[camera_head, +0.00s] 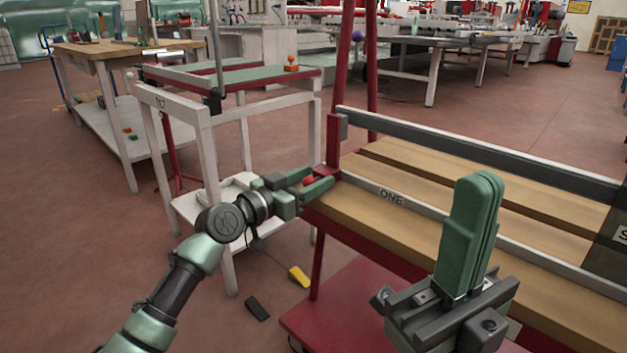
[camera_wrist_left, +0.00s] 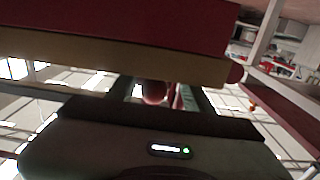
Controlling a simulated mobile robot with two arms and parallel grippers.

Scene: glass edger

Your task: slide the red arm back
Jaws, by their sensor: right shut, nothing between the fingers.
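A red rounded knob (camera_head: 308,181) sits at the left end of the wood-slatted machine, beside the foot of its red upright (camera_head: 334,140). I cannot tell which red part is the red arm. My left gripper (camera_head: 318,184) is at the knob with its fingers apart, one on each side of it. The left wrist view shows the knob (camera_wrist_left: 153,92) between the two spread fingers, with gaps beside it. My right gripper (camera_head: 480,182) is shut and empty, pointing up in front of the slats at the lower right.
A white-legged frame (camera_head: 222,270) stands left of the machine. A yellow pedal (camera_head: 299,276) and a dark pedal (camera_head: 257,308) lie on the floor.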

